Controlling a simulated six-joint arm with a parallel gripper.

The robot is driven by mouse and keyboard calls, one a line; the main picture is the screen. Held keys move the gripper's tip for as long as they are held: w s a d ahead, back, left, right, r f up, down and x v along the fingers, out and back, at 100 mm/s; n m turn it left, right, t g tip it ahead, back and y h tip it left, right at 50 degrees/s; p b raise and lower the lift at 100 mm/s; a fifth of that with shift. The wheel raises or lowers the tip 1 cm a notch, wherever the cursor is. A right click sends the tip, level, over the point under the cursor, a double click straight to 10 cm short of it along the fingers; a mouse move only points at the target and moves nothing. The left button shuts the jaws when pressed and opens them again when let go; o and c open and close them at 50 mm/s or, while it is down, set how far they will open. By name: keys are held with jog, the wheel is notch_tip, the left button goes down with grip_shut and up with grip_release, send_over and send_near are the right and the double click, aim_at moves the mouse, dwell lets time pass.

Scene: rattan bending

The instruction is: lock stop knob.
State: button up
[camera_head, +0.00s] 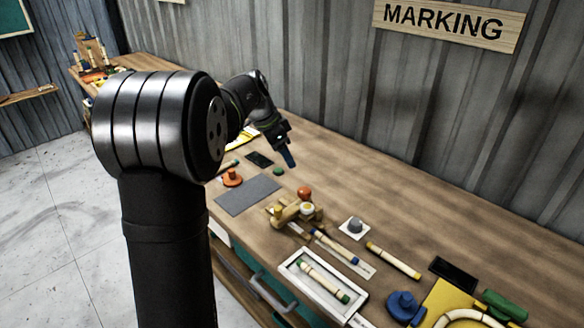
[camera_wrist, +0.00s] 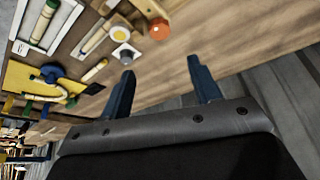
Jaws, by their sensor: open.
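A wooden jig (camera_head: 285,214) stands mid-bench with an orange knob (camera_head: 305,193) and a cream-and-yellow round knob (camera_head: 307,209) on it. The orange knob (camera_wrist: 160,30) and the cream-and-yellow knob (camera_wrist: 120,34) also show at the top of the wrist view. A grey knob on a white base (camera_head: 355,226) sits to the right of the jig. I cannot tell which one is the stop knob. My gripper (camera_head: 289,158) is above the bench, behind and apart from the jig. In the wrist view its blue fingers (camera_wrist: 160,66) are spread and empty.
A white tray (camera_head: 288,268) with a banded rod stands in front of the jig. Loose rods, a blue knob (camera_head: 404,305) and a yellow board (camera_head: 446,297) lie to the right. A grey mat (camera_head: 247,195) lies left. The bench's back strip is clear up to the wall.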

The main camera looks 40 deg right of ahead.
aim_at(304, 190)
jog(key=shift+v, duration=1.2)
jog(key=x, duration=1.7)
jog(key=shift+f, duration=0.25)
